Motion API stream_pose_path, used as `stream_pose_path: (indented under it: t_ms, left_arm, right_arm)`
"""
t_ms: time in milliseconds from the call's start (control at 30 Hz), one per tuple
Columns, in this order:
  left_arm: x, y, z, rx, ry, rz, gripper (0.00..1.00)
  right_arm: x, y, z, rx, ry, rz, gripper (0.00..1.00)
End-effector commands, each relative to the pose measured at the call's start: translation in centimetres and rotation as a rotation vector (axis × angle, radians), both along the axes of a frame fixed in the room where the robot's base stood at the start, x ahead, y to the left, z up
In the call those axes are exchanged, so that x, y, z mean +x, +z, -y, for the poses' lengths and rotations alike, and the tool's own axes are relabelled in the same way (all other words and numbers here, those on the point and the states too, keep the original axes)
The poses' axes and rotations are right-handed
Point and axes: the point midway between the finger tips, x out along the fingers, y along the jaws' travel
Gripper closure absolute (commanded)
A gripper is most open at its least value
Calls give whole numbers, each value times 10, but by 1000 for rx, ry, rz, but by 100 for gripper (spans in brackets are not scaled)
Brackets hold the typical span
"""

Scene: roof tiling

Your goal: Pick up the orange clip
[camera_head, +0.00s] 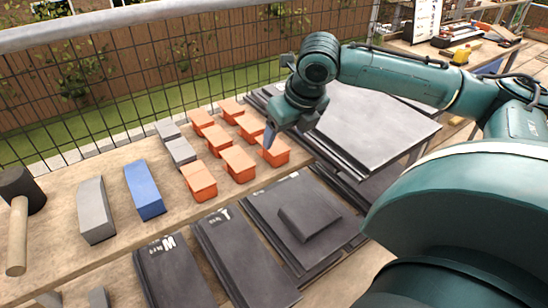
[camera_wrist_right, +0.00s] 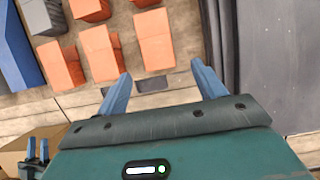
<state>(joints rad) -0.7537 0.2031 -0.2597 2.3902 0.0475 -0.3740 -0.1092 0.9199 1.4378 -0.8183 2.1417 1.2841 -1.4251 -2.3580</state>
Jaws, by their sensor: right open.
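Several orange clips stand in rows on the wooden bench. The nearest one to my right gripper (camera_head: 270,136) is the clip at the right end of the front rows (camera_head: 274,153). My right gripper is open and empty, its blue fingers pointing down above that clip. In the right wrist view, the gripper's fingers (camera_wrist_right: 162,86) are spread apart, with an orange clip (camera_wrist_right: 153,40) just ahead of the gap. Blue fingers at the lower left of that view look like my left gripper (camera_wrist_right: 37,152); their opening is too small to judge.
Grey blocks (camera_head: 95,209), a blue block (camera_head: 144,190) and a mallet (camera_head: 18,225) lie left of the clips. Dark slate tiles (camera_head: 250,252) are stacked in front, and a large dark sheet (camera_head: 375,125) lies to the right. A wire fence (camera_head: 120,95) runs behind.

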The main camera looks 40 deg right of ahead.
Motion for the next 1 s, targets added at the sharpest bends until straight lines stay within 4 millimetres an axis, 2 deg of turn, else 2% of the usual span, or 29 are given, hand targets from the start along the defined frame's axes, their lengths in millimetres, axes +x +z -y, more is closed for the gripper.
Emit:
stream_pose_path:
  t_ms: [67,333,433,600,867,1000]
  left_arm:
    - [1,-6,2,8,-8,0,64]
    - [2,-14,4,27,-21,-2,64]
    - [3,-24,6,42,-30,1,64]
    - [10,-21,8,42,-34,96,64]
    - [11,-18,8,40,-34,115,64]
    - [11,-17,8,39,-34,115,64]
  right_arm:
    - [4,-12,0,2,1,-1,31]
    - [10,-27,0,1,-1,1,31]
    - [14,-42,-1,2,1,-1,31]
    - [23,-64,0,2,0,0,31]
    - [25,-66,1,1,0,2,31]
    - [25,-66,1,1,-1,2,42]
